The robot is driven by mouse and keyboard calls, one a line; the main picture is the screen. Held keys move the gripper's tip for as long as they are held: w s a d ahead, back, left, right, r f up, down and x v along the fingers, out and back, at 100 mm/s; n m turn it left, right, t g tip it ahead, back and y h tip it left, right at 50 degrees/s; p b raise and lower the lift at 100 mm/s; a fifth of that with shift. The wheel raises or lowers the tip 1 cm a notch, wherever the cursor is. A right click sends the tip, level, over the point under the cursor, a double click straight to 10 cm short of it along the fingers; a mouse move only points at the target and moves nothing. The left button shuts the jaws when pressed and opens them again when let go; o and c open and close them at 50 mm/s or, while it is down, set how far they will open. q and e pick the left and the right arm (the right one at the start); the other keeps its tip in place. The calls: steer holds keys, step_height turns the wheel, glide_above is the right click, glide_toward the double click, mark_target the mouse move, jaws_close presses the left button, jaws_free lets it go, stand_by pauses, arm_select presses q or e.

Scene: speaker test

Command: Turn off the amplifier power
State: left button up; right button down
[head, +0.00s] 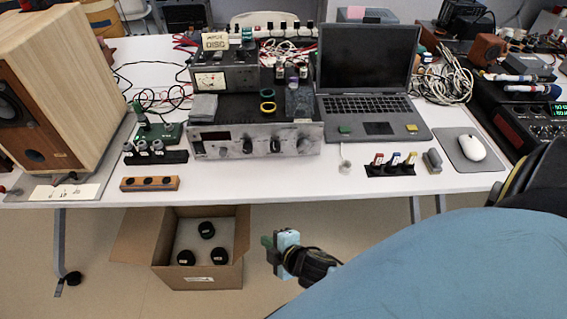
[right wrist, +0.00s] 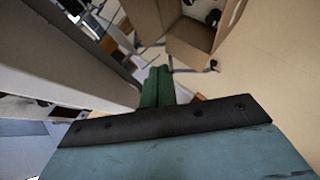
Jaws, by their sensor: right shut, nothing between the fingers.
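The amplifier (head: 233,143) is a wide unit with a silver front panel in the middle of the white table in the head view. Its panel has a dark display at the left and several dark knobs. I cannot tell from its front whether it is on. My right gripper (head: 267,243) is below and in front of the table edge, beside the cardboard box and well apart from the amplifier. Its green fingers also show in the right wrist view (right wrist: 157,87), shut together and empty. My left gripper is not in view.
A laptop (head: 378,108) stands right of the amplifier, a wooden speaker (head: 70,80) at the left. A meter unit (head: 238,76) is behind the amplifier. An open cardboard box (head: 172,275) with black round pieces stands on the floor. A wooden block (head: 150,184) lies near the table's front edge.

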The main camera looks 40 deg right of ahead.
steer(key=shift+m+g, duration=0.7)
steer(key=shift+s+d+f+p, duration=0.3)
steer(key=shift+s+f, duration=0.65)
steer(key=shift+s+d+f+p, duration=0.25)
steer(key=shift+s+f, duration=0.65)
steer(key=shift+s, duration=0.05)
